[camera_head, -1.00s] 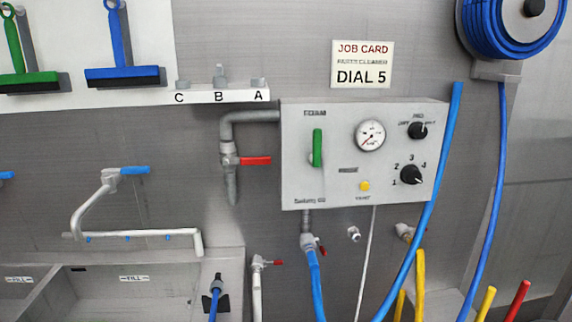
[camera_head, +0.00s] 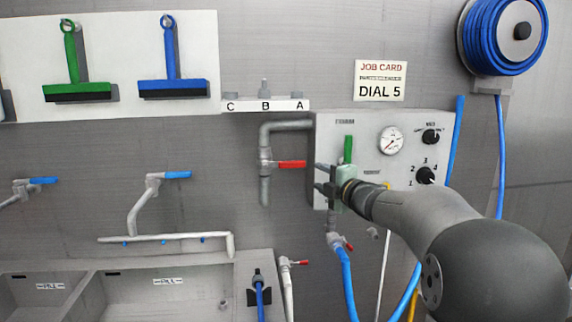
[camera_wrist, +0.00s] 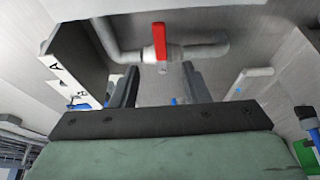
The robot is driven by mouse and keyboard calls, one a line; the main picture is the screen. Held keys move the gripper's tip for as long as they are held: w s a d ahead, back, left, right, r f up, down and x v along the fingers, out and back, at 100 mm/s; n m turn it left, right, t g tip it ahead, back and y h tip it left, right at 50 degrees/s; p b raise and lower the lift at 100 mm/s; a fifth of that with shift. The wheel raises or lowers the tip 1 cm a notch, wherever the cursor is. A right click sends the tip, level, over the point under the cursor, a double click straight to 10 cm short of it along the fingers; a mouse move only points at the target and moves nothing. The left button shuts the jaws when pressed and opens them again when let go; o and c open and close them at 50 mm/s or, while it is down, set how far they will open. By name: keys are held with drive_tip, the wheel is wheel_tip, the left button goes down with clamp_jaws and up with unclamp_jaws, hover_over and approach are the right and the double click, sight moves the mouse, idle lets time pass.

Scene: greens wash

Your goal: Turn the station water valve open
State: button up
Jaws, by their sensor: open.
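A red lever handle (camera_head: 291,164) sits on a grey pipe valve (camera_head: 265,160) left of the station control box (camera_head: 375,135). The lever lies level, pointing right, across the upright pipe. In the wrist view the red lever (camera_wrist: 160,42) is ahead, between and beyond the fingers. My gripper (camera_head: 318,178) is open and empty, just right of and slightly below the lever's free end, in front of the box's left side. In the wrist view my gripper (camera_wrist: 160,75) shows two dark fingers apart, not touching the lever. My arm hides the box's lower right.
The box carries a green handle (camera_head: 348,149), gauge (camera_head: 390,141) and black knobs. Shelf (camera_head: 262,104), lettered C, B, A, is above the pipe. Smaller red-handled valves (camera_head: 335,240) and a blue hose (camera_head: 347,280) hang below. A sink (camera_head: 150,285) with blue-handled taps is left.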

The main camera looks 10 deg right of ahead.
sight(295, 164)
drive_tip(key=p+x, duration=0.3)
drive_tip(key=x, duration=1)
drive_tip(key=shift+w+a, duration=0.15)
drive_tip(key=shift+w, duration=0.1)
clamp_jaws()
